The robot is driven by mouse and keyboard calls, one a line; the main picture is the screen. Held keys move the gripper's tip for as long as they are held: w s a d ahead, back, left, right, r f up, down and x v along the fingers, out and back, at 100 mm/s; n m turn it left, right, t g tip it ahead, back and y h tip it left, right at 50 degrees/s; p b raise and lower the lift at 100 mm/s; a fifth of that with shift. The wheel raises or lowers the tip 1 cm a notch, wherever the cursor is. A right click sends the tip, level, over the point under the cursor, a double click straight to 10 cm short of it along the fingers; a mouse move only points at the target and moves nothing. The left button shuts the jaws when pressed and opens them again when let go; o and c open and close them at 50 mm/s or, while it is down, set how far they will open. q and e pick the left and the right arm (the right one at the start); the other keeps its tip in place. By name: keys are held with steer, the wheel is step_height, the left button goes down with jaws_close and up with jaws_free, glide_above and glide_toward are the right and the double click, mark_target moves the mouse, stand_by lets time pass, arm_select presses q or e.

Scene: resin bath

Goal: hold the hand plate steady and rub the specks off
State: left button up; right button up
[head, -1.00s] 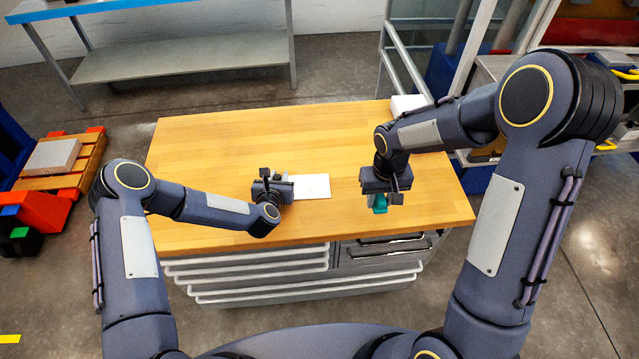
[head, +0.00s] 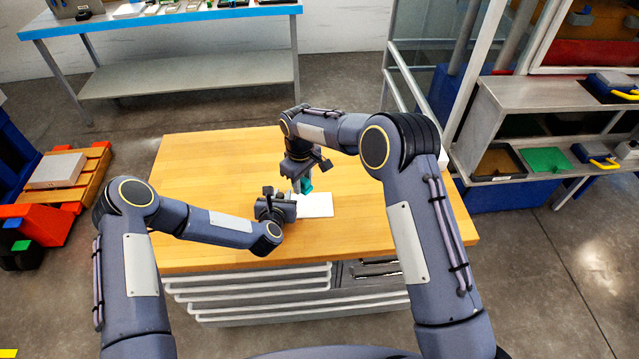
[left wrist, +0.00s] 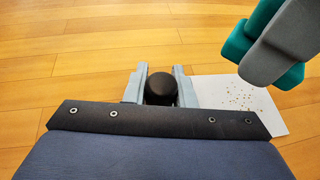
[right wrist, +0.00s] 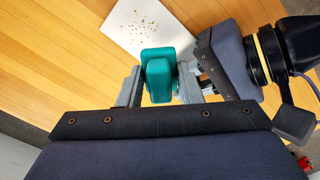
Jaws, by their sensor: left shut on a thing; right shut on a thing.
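The hand plate (head: 318,206) is a flat white rectangle on the wooden table. Brown specks are scattered on it in the left wrist view (left wrist: 240,103) and the right wrist view (right wrist: 145,22). My left gripper (head: 280,205) is shut at the plate's left end on a round black knob (left wrist: 160,88), which looks like its handle; their join is hidden. My right gripper (head: 299,176) is shut on a teal block (right wrist: 158,72). The block is at the plate's far left part, close to my left gripper. I cannot tell whether it touches the plate.
A shelf (head: 520,150) with trays stands at the right. A blue-topped bench (head: 180,18) is at the back. A red and wooden stand (head: 60,190) is at the left.

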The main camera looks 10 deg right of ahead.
mark_target(304, 205)
steer(key=shift+f, duration=3.7)
steer(key=shift+d+f, duration=0.15)
steer(key=shift+d, duration=0.1)
steer(key=shift+c, duration=0.3)
steer(key=shift+d+f, duration=0.15)
steer(key=shift+d, duration=0.7)
steer(key=shift+s+d, duration=0.2)
steer(key=shift+d, duration=2.35)
steer(key=a, duration=0.7)
steer(key=shift+w+a, duration=0.15)
steer(key=shift+a, duration=0.05)
steer(key=shift+r, duration=4.1)
arm_select(q)
steer(key=o, duration=0.9)
